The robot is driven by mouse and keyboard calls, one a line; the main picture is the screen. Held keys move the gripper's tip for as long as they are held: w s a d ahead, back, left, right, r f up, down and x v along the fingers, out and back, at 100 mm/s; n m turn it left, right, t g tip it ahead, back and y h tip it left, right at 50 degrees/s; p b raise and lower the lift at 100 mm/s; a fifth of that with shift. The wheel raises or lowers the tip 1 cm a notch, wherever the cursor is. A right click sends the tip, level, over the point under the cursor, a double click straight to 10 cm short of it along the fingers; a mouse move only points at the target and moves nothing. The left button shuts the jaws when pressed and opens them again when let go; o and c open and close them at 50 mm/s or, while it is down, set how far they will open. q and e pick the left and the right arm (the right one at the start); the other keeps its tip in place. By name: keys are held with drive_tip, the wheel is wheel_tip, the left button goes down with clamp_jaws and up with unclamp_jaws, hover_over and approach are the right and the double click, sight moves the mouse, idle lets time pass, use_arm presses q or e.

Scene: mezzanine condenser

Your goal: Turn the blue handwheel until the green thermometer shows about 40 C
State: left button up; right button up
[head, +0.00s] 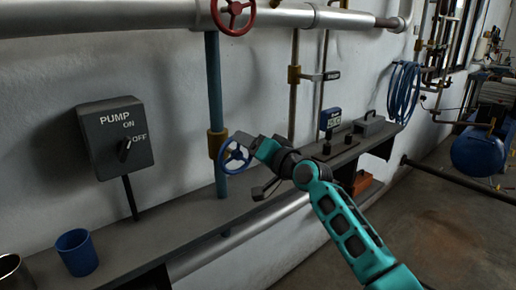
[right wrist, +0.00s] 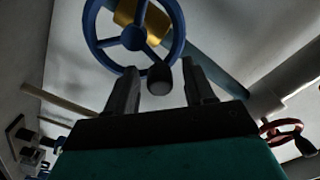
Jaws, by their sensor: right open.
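The blue handwheel (head: 236,156) sits on a blue vertical pipe with a brass-coloured fitting. My right gripper (head: 250,165) is open at the wheel's right side. In the right wrist view, the handwheel (right wrist: 134,38) fills the top, with a dark handle knob (right wrist: 159,78) at its lower rim. The knob shows between the open fingers of the right gripper (right wrist: 162,72); contact cannot be told. A small digital display (head: 331,118) with a pale screen stands behind the gripper. Its digits are too small to read, and I cannot tell whether it is the green thermometer. My left gripper is not in view.
A red handwheel (head: 233,14) sits on the upper pipe (head: 110,15). A pump switch box (head: 115,137) is on the wall at left. A shelf (head: 150,232) runs below, carrying a blue cup (head: 76,252). A lever valve (head: 318,76) is right of the handwheel.

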drive_tip(key=p+v, duration=0.1)
drive_tip(key=v, duration=1.2)
drive_tip(key=shift+f, duration=0.15)
drive_tip(key=s+d+f+n+g+h+p, duration=0.1)
drive_tip(key=s+d+f+h, duration=0.1)
drive_tip(key=s+f, duration=0.45)
drive_tip(key=s+d+f+h, duration=0.1)
drive_tip(key=s+f+h, duration=0.15)
drive_tip(key=f, duration=0.65)
drive_tip(key=s+d+f+n+g+h+p, duration=0.1)
drive_tip(key=s+d+f+h, duration=0.1)
drive_tip(key=s+f, duration=0.45)
drive_tip(key=s+d+f+n+g+h, duration=0.1)
drive_tip(key=s+d+f+n+h, duration=0.1)
drive_tip(key=s+f, duration=0.6)
drive_tip(key=s, duration=0.3)
drive_tip(key=shift+d+f+g, duration=0.3)
drive_tip(key=shift+f+g, duration=0.05)
drive_tip(key=shift+g, duration=0.05)
drive_tip(key=shift+s, duration=0.15)
drive_tip(key=shift+p, duration=0.3)
